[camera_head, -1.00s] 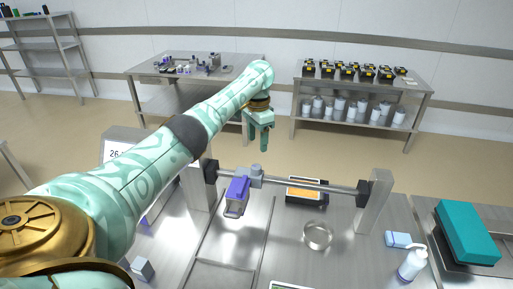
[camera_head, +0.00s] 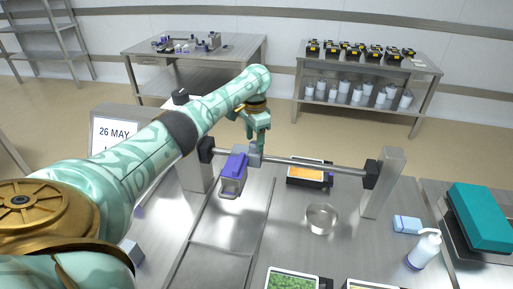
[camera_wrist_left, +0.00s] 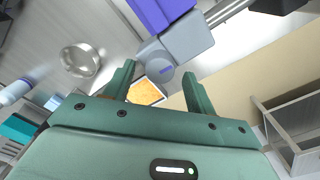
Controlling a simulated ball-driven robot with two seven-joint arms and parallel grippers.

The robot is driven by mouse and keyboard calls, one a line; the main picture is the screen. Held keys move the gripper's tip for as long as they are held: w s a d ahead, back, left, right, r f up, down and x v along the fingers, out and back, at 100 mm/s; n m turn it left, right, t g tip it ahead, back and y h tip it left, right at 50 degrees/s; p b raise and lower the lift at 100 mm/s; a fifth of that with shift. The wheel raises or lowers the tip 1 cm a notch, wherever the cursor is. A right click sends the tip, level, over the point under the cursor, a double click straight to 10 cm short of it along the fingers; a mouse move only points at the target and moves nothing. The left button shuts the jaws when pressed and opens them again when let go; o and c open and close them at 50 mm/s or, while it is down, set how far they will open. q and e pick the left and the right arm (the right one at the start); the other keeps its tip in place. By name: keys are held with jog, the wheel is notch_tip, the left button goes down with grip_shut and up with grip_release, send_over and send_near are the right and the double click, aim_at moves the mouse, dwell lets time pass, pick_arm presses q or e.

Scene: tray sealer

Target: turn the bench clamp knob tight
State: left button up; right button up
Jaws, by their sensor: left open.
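The clamp, a grey block with a purple printer-like head (camera_head: 234,167), sits on a metal crossbar (camera_head: 318,163) above the bench. Its grey round knob (camera_wrist_left: 160,70) faces my left wrist camera; in the head view the grey clamp block (camera_head: 254,156) shows beside the purple head. My left gripper (camera_head: 257,138) is green, open and empty, pointing down just behind the clamp. In the left wrist view its two fingers (camera_wrist_left: 157,86) stand either side of the knob, which lies just beyond or level with the tips; contact cannot be told. My right gripper is not in view.
Posts (camera_head: 382,183) hold the bar over the bench. A metal ring (camera_head: 322,218), an orange-filled tray (camera_head: 309,174), a pump bottle (camera_head: 424,248) and a teal box (camera_head: 481,217) stand to the right. A date screen (camera_head: 113,135) is at left.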

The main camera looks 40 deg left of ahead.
pick_arm(q)
jog(key=shift+f, duration=0.8)
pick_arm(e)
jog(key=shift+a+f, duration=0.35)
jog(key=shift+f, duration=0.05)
